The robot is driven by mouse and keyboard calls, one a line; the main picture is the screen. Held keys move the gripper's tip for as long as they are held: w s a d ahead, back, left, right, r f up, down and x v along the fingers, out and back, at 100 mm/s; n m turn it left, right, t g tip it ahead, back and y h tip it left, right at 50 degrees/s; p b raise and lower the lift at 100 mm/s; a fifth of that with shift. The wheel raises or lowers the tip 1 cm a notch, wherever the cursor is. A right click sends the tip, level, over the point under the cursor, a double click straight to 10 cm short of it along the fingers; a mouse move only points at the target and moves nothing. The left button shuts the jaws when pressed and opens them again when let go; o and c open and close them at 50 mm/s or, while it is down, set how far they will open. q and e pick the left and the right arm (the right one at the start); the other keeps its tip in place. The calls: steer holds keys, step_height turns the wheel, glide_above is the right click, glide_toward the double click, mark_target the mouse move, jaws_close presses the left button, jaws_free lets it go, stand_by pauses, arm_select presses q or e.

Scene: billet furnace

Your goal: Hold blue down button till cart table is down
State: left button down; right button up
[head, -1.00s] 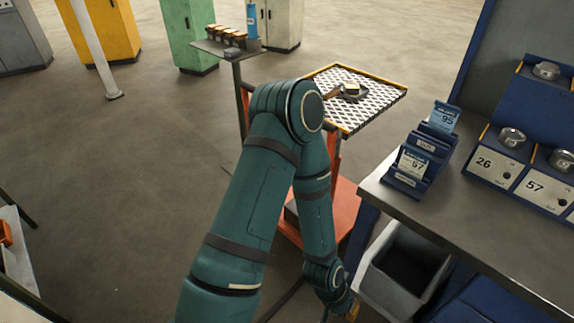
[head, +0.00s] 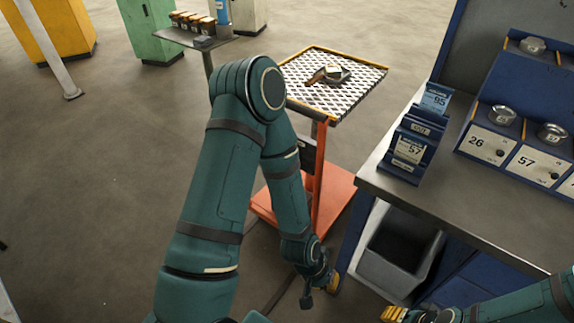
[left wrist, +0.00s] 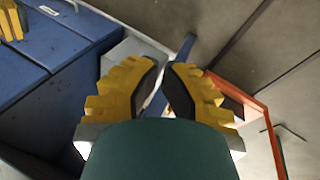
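The cart table (head: 355,97) has a perforated light top with a yellow rim, raised on an orange post above an orange base (head: 338,190). A small tool and block rest on its top. I cannot make out a blue down button in either view.
A workbench (head: 440,215) with blue card holders and labelled drawers stands at the right. A grey bin (head: 395,268) sits below it, near my left gripper. A small shelf stand (head: 180,38) is behind the cart. The floor at left is open.

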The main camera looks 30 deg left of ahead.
arm_select(q)
steer(key=s+a+f+n+g+h+p, duration=0.2)
steer(key=s+n+g, duration=0.1)
steer(key=n, duration=0.3)
steer(key=w+a+r+n+t+h+p, duration=0.2)
steer(key=w+a+r+n+t+h, duration=0.1)
steer(key=w+n+t, duration=0.4)
steer(key=w+a+r+n+t+h+p, duration=0.25)
steer(key=w+a+n+h, duration=0.2)
steer(key=n, duration=0.45)
steer(key=w+a+n+t+y, duration=0.2)
steer(key=a+n+t+y, duration=0.3)
steer(key=a, duration=0.5)
steer(key=w+a+r+n+t+y+p, duration=0.1)
steer(key=a+n+t+y, duration=0.3)
steer(key=a, duration=0.6)
steer(key=w+n+y, duration=0.1)
steer(key=n+y, duration=0.1)
steer(key=y, duration=0.1)
steer(key=shift+w+n+t, duration=0.3)
steer(key=shift+w+t, duration=0.05)
steer(key=shift+w, duration=0.1)
